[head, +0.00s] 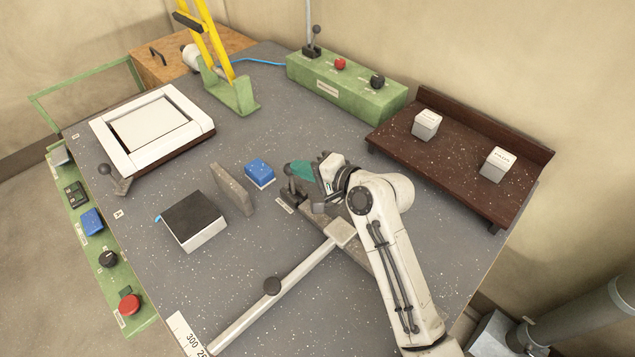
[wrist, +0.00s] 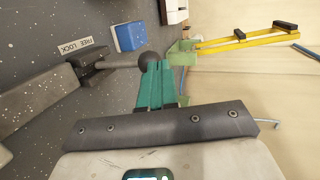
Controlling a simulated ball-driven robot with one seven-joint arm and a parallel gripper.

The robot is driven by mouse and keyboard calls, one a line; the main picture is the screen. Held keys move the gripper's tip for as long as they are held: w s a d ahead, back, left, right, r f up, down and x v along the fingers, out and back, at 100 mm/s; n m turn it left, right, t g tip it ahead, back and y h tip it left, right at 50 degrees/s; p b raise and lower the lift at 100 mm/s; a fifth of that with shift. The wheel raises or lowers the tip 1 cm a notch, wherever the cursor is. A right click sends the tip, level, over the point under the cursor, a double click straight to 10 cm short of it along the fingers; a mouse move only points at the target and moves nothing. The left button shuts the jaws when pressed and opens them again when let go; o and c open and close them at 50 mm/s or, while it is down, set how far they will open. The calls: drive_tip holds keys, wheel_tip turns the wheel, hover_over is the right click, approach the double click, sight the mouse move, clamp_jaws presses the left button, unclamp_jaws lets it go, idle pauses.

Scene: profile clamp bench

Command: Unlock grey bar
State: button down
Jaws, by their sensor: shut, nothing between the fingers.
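A dark clamp lever (wrist: 118,64) with a round black knob (wrist: 149,61) sits at the end of a grey bar (wrist: 40,95). In the wrist view the lever points right, its knob by my fingertips. A white label (wrist: 76,47) reading FREE and LOCK lies beside the lever's base. In the head view the lever (head: 291,192) stands just left of my gripper (head: 297,170), and the grey bar (head: 318,217) runs partly hidden under my arm. My gripper's teal fingers also show in the wrist view (wrist: 155,72). They are shut and empty; I cannot tell whether they touch the knob.
A blue block (head: 260,172), an upright grey plate (head: 232,189) and a black-topped box (head: 194,220) stand left of my gripper. A long pale arm (head: 245,312) with a knob crosses the front. A brown tray (head: 462,175) with two white blocks stands right.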

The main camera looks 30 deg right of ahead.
drive_tip(key=shift+w+a+r+p, duration=0.15)
drive_tip(key=shift+w+a+p, duration=0.1)
drive_tip(key=shift+w, duration=0.45)
drive_tip(key=shift+w+a+r+p, duration=0.1)
drive_tip(key=shift+w+a+p, duration=0.1)
drive_tip(key=shift+w, duration=0.5)
